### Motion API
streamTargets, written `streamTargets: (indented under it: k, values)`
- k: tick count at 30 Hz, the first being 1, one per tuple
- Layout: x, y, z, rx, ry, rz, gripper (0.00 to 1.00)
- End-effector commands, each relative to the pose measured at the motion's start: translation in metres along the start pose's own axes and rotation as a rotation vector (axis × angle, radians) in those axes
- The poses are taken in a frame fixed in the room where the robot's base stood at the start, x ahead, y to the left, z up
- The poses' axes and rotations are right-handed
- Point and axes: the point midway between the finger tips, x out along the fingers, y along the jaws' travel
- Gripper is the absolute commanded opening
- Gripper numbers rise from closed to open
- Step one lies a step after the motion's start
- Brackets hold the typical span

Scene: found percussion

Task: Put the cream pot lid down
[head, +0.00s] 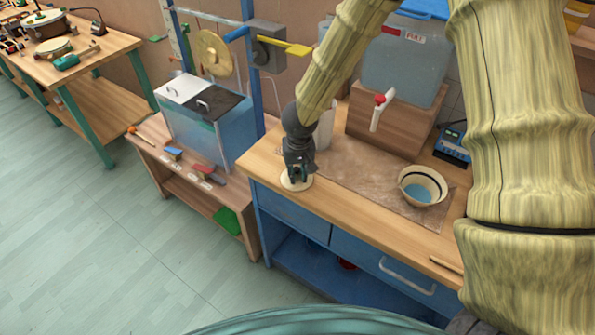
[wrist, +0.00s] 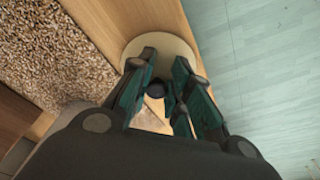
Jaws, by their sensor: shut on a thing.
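The cream pot lid (head: 291,186) is a pale round disc at the left front corner of the wooden worktop (head: 268,158). In the wrist view the lid (wrist: 161,46) lies beyond my fingers, with a dark knob (wrist: 155,90) between them. My gripper (head: 298,177) points down over the lid and is shut on its knob; its fingers also show in the wrist view (wrist: 163,88). The lid looks level and at or very near the worktop. I cannot tell whether it touches. My fingers hide part of it.
A brown speckled mat (head: 355,180) covers the middle of the worktop, with a cream pot (head: 422,186) on its right side. A water tank (head: 405,62) with a red-topped tap (head: 380,105) stands behind. The worktop's front edge is close to the lid.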

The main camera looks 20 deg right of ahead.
Motion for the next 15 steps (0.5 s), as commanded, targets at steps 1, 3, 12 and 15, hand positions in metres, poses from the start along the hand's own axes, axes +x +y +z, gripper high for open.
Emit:
streamTargets:
  k: [1, 3, 12, 15]
  values:
    - [0.0002, -0.0001, -0.0001, 0.000, 0.000, 0.000, 0.00]
    - [0.0002, -0.0001, -0.0001, 0.000, 0.000, -0.001, 0.00]
    - [0.0028, -0.0001, 0.0006, 0.000, 0.000, -0.001, 0.23]
    - [0.0026, -0.0001, 0.0006, 0.000, 0.000, -0.001, 0.41]
